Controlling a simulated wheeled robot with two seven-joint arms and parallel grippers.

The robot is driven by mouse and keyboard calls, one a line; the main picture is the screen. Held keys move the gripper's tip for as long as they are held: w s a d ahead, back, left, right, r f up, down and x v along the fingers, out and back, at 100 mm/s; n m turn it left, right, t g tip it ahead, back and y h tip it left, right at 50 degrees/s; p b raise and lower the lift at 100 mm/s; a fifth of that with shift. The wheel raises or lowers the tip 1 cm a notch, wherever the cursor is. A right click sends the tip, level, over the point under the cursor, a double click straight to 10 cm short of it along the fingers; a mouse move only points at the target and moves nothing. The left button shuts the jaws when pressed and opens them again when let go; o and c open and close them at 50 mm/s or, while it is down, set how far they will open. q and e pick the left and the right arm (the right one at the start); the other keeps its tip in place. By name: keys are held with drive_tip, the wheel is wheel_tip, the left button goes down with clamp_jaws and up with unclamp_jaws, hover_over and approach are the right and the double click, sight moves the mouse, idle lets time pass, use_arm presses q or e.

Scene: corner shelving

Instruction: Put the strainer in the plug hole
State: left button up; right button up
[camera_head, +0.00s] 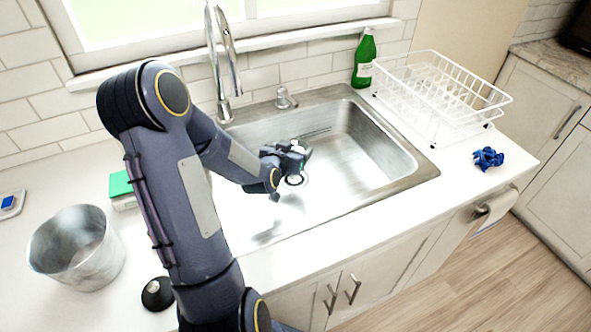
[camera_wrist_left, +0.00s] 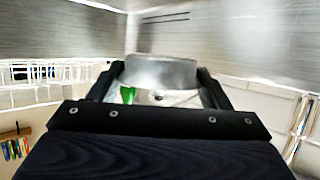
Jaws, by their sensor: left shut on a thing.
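The strainer (camera_wrist_left: 160,72), a short shiny metal cup shape, sits between the two dark fingers of my left gripper in the left wrist view. My left gripper (camera_head: 293,170) is shut on it and hangs inside the steel sink (camera_head: 375,150). In the head view the strainer (camera_head: 294,180) shows only as a small pale ring at the fingertips. The plug hole cannot be made out; my left gripper and arm cover part of the basin. I cannot tell whether the strainer touches the sink floor. My right gripper is not in view.
A tall faucet (camera_head: 222,60) stands behind the sink. A green bottle (camera_head: 364,62) and a white dish rack (camera_head: 440,92) are at the right, with a blue item (camera_head: 488,158) nearby. A metal pot (camera_head: 75,250) and a black round object (camera_head: 157,293) are left.

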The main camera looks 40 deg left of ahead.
use_arm(q)
wheel_tip(320, 180, down, 8)
drive_tip(key=shift+r, duration=0.1)
drive_tip(key=shift+d, duration=0.1)
